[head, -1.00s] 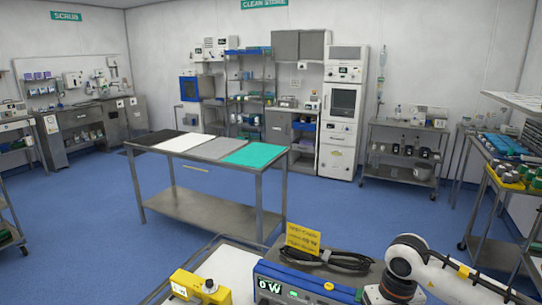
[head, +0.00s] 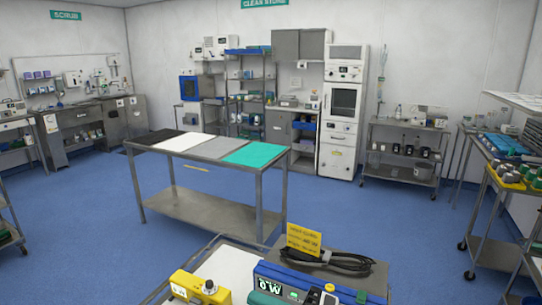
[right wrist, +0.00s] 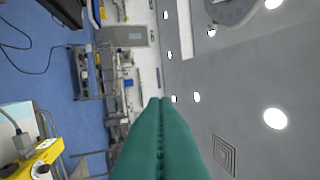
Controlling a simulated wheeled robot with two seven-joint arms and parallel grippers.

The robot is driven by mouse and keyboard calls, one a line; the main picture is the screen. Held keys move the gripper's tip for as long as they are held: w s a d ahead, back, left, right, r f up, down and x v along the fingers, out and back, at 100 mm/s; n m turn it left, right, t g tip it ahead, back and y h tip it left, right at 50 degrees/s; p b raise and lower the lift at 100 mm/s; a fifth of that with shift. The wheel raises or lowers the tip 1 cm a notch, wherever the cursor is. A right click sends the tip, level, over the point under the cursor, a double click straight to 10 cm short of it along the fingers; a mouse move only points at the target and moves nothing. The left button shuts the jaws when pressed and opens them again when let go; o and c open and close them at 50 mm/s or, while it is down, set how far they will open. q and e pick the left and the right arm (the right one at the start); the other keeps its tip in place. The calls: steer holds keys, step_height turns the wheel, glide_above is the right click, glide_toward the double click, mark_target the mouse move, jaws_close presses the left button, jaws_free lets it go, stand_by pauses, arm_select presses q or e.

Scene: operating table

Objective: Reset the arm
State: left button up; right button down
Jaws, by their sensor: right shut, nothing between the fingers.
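My right gripper shows in the right wrist view as two long teal fingers (right wrist: 160,102), pressed together along their length with nothing between them. The fingers point into open air, with the grey ceiling to the right and the room to the left in this sideways picture. In the head view the right gripper is not visible; only a small piece of my arm may show at the bottom right corner. My left gripper and arm are in neither view.
A blue and grey device (head: 277,284) with a coiled black cable (head: 335,259) and a yellow card (head: 304,239) stands close in front. A yellow device (head: 196,287) is left of it. A steel table (head: 215,208) stands beyond, with clear blue floor around it.

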steer(key=w+d+m+t+h, duration=0.4)
steer(key=d+m+t+h, duration=0.75)
steer(key=m, duration=0.55)
steer(key=d+f+m+h, duration=0.5)
steer(key=f+m+h, duration=0.2)
steer(key=f, duration=0.1)
steer(key=s+d+f+m+g+h, duration=0.2)
steer(key=s+d+f+m+g, duration=0.25)
steer(key=s+f+g, duration=1)
steer(key=s+f, duration=0.5)
steer(key=s, duration=0.4)
step_height(320, 180, down, 26)
steer(key=g, duration=0.2)
steer(key=s+d+f, duration=0.3)
steer(key=s+f, duration=1.3)
steer(key=s, duration=0.1)
steer(key=shift+d+g+y, duration=0.2)
steer(key=shift+g+y, duration=0.15)
steer(key=shift+g, duration=0.05)
